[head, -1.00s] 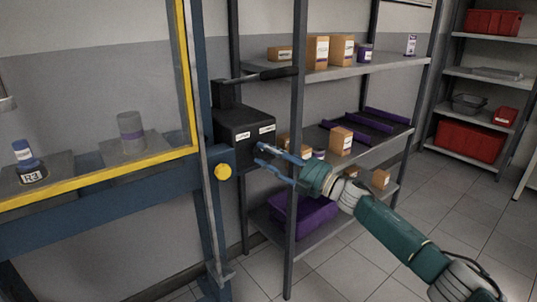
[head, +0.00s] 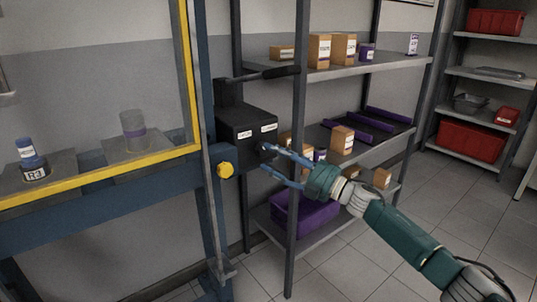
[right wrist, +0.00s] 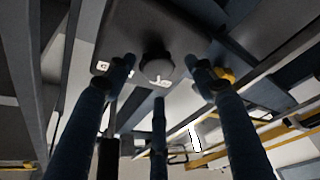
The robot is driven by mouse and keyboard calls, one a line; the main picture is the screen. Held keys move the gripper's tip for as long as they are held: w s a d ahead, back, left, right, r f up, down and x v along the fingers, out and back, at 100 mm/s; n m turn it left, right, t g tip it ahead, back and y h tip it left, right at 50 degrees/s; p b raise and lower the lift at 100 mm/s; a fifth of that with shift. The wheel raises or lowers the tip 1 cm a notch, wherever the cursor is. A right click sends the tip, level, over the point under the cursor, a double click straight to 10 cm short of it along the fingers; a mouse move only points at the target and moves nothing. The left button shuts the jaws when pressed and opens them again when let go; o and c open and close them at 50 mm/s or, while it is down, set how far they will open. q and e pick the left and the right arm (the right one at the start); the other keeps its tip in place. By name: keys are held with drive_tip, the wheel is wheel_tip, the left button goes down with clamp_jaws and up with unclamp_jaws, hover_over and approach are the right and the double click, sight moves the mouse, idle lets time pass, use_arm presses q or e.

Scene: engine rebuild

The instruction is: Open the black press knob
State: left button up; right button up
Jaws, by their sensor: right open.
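The black press knob (right wrist: 157,69) shows in the right wrist view as a round dark cap with a white mark, on the face of a black box. In the head view the black box (head: 246,126) stands beside the blue press frame, and I cannot make out the knob clearly there. My right gripper (head: 266,158) is open with its blue fingers pointing at the box's lower right side. In the right wrist view my fingers (right wrist: 163,78) are spread around the knob's outline; I cannot tell whether any touches it. My left gripper is not in view.
The blue press frame with a yellow-edged guard (head: 100,171) and a yellow knob (head: 226,170) is left of the box. A black lever (head: 268,74) extends above it. A shelf rack with boxes and a purple bin (head: 304,213) stands close behind my right gripper.

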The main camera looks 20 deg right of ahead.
drive_tip(key=v, duration=0.9)
drive_tip(key=shift+s, duration=0.25)
drive_tip(key=shift+d+f, duration=0.1)
drive_tip(key=shift+f, duration=0.05)
